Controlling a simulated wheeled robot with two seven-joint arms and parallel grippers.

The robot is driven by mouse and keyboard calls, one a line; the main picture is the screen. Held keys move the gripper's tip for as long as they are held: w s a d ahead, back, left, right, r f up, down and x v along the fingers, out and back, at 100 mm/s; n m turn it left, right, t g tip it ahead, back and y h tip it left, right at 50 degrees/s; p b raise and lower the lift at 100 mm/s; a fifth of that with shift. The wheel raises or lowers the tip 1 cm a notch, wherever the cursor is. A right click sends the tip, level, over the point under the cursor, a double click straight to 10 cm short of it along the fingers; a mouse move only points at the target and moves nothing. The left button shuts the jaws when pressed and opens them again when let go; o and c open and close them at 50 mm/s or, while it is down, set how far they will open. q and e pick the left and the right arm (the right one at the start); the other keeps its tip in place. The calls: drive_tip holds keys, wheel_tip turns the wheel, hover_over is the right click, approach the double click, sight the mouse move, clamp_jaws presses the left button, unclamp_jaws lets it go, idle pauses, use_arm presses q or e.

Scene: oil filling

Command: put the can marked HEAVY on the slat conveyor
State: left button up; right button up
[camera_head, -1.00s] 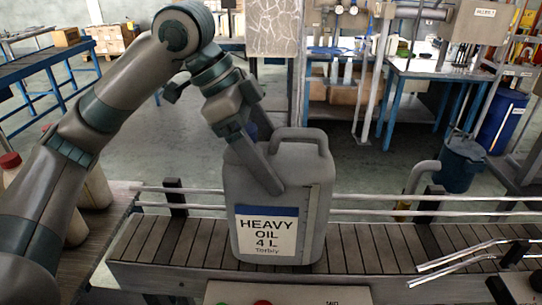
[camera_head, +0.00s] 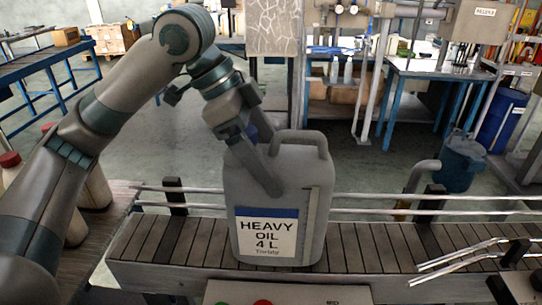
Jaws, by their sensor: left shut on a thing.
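The grey can (camera_head: 312,228) has a white and blue label reading HEAVY OIL 4 L. It is upright, with its base at the slats of the slat conveyor (camera_head: 383,245); I cannot tell whether it rests fully on them. My left gripper (camera_head: 268,178) comes down from the upper left and is shut on the can near its handle. The fingertips and the part they grip are partly hidden. My right gripper does not show.
Metal guide rails (camera_head: 460,208) run along the conveyor's far side. Bent rods (camera_head: 455,258) stand at the right. Containers with red caps (camera_head: 10,160) stand on a wooden table (camera_head: 98,235) at the left. The slats on both sides of the can are clear.

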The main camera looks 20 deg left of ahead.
use_arm(q)
drive_tip(key=shift+f, duration=0.15)
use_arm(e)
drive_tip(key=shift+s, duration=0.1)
use_arm(q)
drive_tip(key=o, duration=1.2)
drive_tip(key=shift+f, duration=0.1)
drive_tip(key=o, duration=0.3)
drive_tip(key=shift+o, duration=0.2)
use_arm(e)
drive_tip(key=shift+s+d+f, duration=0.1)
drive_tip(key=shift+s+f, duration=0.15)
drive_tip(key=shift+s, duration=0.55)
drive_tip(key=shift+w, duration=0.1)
